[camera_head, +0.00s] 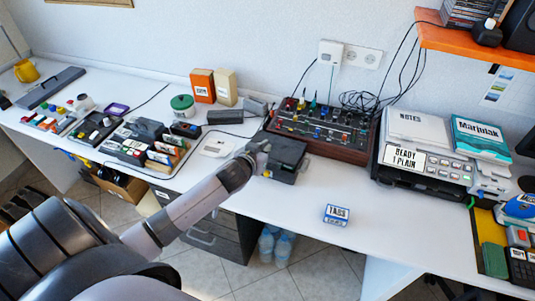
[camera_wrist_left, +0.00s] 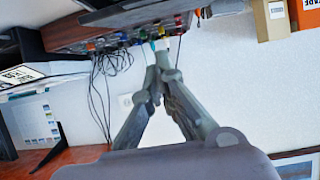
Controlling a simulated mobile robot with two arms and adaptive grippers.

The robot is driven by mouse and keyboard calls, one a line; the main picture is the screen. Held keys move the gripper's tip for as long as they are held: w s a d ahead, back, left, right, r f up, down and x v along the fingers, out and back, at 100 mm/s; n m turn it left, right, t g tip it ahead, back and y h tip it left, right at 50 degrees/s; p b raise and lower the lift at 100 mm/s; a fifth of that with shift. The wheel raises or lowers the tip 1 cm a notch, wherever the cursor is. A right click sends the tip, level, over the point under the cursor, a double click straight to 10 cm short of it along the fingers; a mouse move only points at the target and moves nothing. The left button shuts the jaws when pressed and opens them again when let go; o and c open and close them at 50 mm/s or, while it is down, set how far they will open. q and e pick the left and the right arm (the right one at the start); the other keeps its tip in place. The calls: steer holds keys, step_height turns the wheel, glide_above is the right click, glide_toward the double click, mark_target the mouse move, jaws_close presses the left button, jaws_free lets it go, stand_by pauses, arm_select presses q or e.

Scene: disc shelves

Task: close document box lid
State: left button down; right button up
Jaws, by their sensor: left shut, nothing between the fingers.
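A dark grey box (camera_head: 287,155), which I take to be the document box, sits on the white desk in front of the mixer. Its top looks flat, but my gripper covers its left side and I cannot tell how far the lid is open. My left gripper (camera_head: 262,148) is at the left edge of this box; whether it touches is unclear. In the left wrist view the two fingers (camera_wrist_left: 160,55) are together with nothing between them. A dark edge (camera_wrist_left: 130,14) shows at the top there, perhaps the box. My right gripper is not in view.
The mixer (camera_head: 322,130) with coloured knobs stands behind the box. A paper tray unit (camera_head: 425,165) is to the right. A small TASS box (camera_head: 336,214) lies on the desk in front. Label boxes and a green-lidded jar (camera_head: 183,105) are on the left. The front right desk is mostly clear.

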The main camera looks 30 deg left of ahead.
mark_target(270, 160)
arm_select(q)
steer(key=x, duration=0.3)
steer(key=shift+w, duration=0.1)
steer(key=shift+s+d+f+p, duration=0.1)
steer(key=shift+s+f+p, duration=0.15)
steer(key=shift+f, duration=0.75)
steer(key=shift+s+f+p, duration=0.1)
steer(key=shift+s+f, duration=0.15)
steer(key=shift+f, duration=0.75)
steer(key=f+t+b, duration=0.1)
steer(key=f+b, duration=0.1)
steer(key=b, duration=0.3)
steer(key=s+f+t+b, duration=0.1)
steer(key=f+b, duration=0.1)
steer(key=b, duration=0.3)
steer(key=shift+s+d+t+y, duration=0.1)
steer(key=shift+t+y, duration=0.2)
steer(key=shift+t, duration=0.1)
